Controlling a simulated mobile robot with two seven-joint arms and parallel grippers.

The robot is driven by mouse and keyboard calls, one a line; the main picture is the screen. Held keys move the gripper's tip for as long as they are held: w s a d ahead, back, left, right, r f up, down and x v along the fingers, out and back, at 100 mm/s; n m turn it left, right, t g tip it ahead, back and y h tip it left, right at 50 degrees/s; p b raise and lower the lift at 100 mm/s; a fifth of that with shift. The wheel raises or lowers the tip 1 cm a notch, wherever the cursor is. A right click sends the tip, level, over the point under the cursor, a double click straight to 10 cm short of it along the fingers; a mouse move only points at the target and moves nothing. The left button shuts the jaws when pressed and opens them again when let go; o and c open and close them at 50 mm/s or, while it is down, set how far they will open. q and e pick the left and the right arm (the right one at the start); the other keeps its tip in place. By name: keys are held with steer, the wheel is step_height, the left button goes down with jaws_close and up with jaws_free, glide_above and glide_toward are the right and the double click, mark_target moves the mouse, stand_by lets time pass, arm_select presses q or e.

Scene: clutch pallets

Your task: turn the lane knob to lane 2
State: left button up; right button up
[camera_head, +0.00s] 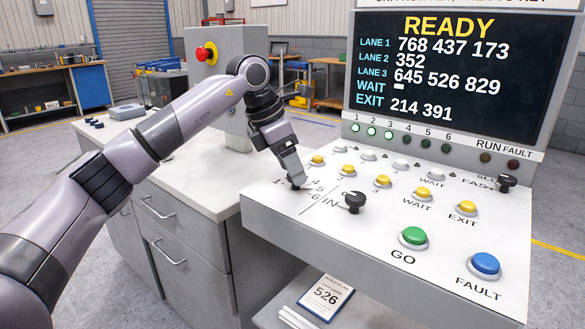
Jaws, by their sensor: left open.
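My left gripper (292,180) comes down from the upper left onto the left end of the white control panel (455,262). Its fingers are over the dial marked with lane numbers, where 1, 4, 5 and 6 can be read. The lane knob is mostly hidden by the fingers; only a dark bit shows at their tips. I cannot tell which lane it points to, or whether the fingers touch it. The gripper is open. My right gripper is not in view.
A second black knob (353,202) stands just right, beside the letters IN. Yellow buttons, a green GO button (414,237) and a blue FAULT button (485,265) lie further right. The screen (445,75) reads READY. A red stop button (206,53) stands behind my arm.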

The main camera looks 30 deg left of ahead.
arm_select(q)
steer(key=shift+w+d+f, duration=0.15)
steer(key=shift+f, duration=0.3)
steer(key=c, duration=1.1)
steer(key=shift+o, duration=0.3)
